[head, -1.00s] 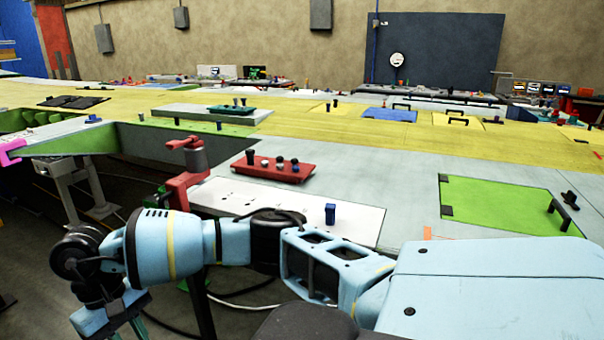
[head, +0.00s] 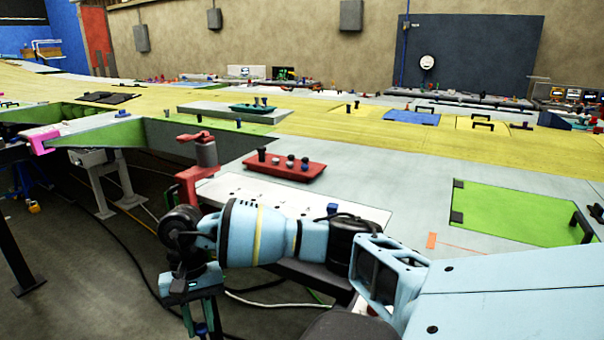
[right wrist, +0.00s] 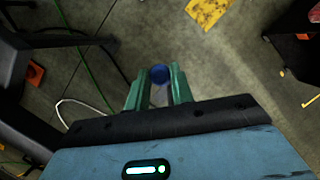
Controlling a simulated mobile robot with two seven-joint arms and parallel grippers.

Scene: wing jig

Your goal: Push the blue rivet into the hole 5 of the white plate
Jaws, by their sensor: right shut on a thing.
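My right gripper (head: 203,325) points down over the floor, in front of the bench edge, in the head view. In the right wrist view its green fingers (right wrist: 159,82) are shut on a blue rivet (right wrist: 159,73), whose round blue end shows between the tips. The white plate (head: 240,189) lies flat at the bench's near edge, with a row of small dark holes. My right arm covers its near part, and I cannot read hole numbers. A blue peg (head: 332,209) stands on the plate's right part, partly hidden by my arm. My left gripper is not in view.
A red clamp (head: 198,170) stands at the plate's left end. A red tray (head: 285,166) with several pegs lies just behind the plate. A green panel (head: 510,212) with black handles is at right. Below my gripper are floor and cables.

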